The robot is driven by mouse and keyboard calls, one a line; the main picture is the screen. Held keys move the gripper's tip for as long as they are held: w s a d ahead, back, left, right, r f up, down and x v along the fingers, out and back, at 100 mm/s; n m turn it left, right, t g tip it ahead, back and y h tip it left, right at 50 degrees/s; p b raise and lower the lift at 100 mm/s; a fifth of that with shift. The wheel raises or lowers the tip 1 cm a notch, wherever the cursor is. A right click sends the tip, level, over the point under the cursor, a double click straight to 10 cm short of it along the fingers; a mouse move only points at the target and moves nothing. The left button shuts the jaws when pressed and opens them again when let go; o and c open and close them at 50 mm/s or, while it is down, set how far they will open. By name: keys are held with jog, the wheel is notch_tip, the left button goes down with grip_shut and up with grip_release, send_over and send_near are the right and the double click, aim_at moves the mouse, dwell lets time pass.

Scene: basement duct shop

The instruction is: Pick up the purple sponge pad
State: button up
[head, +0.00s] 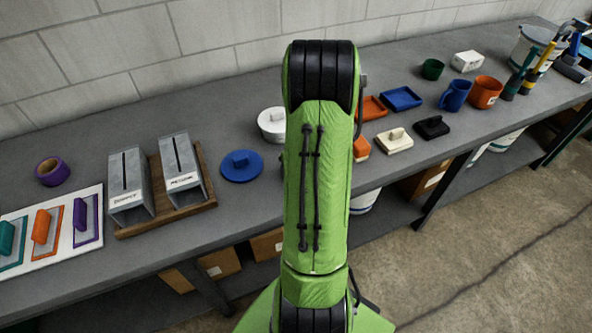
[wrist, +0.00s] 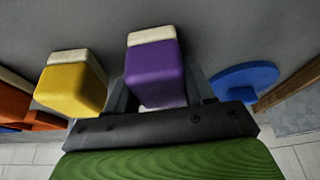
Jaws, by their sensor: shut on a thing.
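The purple sponge pad (wrist: 155,72) is a block with a purple body and a pale end layer, in the middle of the wrist view. My gripper (wrist: 158,88) is shut on it, with a grey finger at each side. I cannot tell whether the pad still touches the bench. In the head view my green arm hides both the gripper and the pad.
A yellow sponge pad (wrist: 72,82) stands close to the left of my gripper in the wrist view. A blue round lid with a handle (head: 242,166) and a wooden tray with metal ducts (head: 208,194) lie left of my arm. A white lidded pot (head: 272,125) is behind.

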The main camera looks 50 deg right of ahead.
notch_tip(320, 180, up, 10)
jog(key=shift+r+p, duration=0.1)
jog(key=shift+p, duration=0.85)
jog(key=o, duration=0.5)
jog(key=shift+c, duration=0.2)
jog(key=c, duration=0.3)
jog(key=shift+w, duration=0.1)
jog(key=shift+c, duration=0.2)
